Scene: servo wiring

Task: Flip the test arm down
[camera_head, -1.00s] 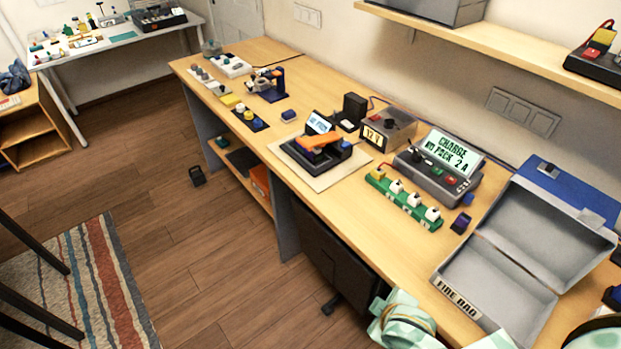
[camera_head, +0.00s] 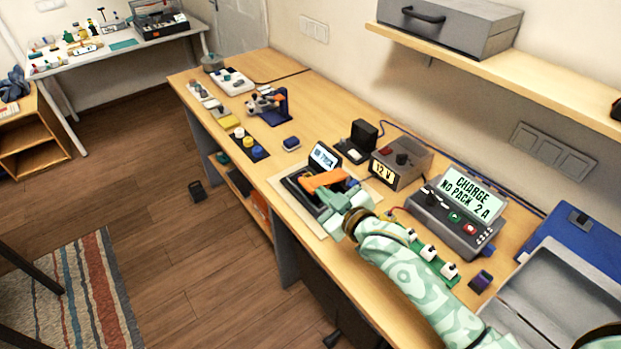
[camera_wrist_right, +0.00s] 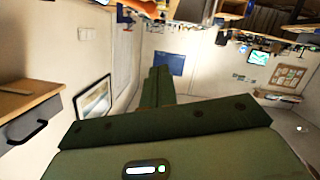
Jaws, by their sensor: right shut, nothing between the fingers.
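The orange test arm (camera_head: 322,181) sits on a black tester (camera_head: 292,188) with a small lit screen (camera_head: 324,156), on a pale mat. The arm lies slanted across the top of the tester; I cannot tell its exact tilt. My right gripper (camera_head: 329,198) is at the near right side of the tester, its fingertips close beside the orange arm. Whether they touch is not clear. In the right wrist view the gripper's fingers (camera_wrist_right: 158,84) are together and hold nothing. My left gripper is out of view.
A 12 V supply (camera_head: 401,161) and a charger reading "CHARGE NO PACK 2 A" (camera_head: 460,228) stand right of the tester. My right forearm passes over a green strip with white knobs (camera_head: 449,269). An open grey box (camera_head: 561,290) is at the lower right. Bench left of the tester holds small parts.

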